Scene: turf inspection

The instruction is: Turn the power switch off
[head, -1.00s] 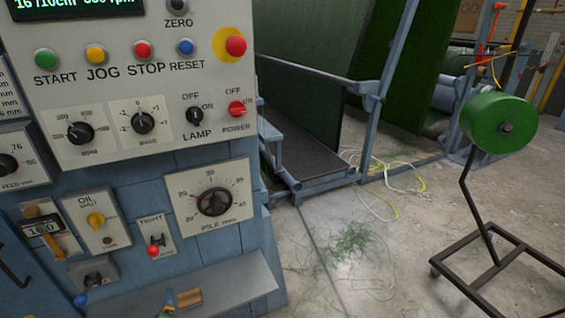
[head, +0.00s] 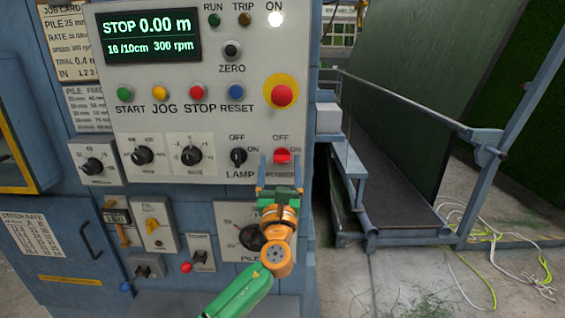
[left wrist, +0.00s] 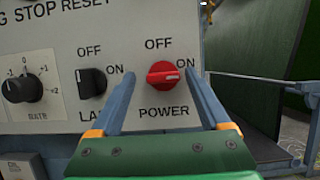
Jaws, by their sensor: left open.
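The power switch (head: 282,157) is a red rotary knob on the grey control panel, with OFF printed above it and ON at its upper right. In the left wrist view the red knob (left wrist: 163,74) lies nearly level, its pale mark toward the ON side. My left gripper (head: 281,168) is open in front of the panel. Its two blue-grey fingers stand on either side of the knob in the picture; contact cannot be told. The gripper partly covers the POWER label in the head view. My right gripper is not in view.
The black lamp knob (head: 238,157) is just left of the switch. A red button on a yellow disc (head: 281,94) is above it. The display (head: 151,35) reads STOP 0.00 m, and the ON light (head: 275,19) glows white. A blue frame with rails (head: 405,105) stands at right.

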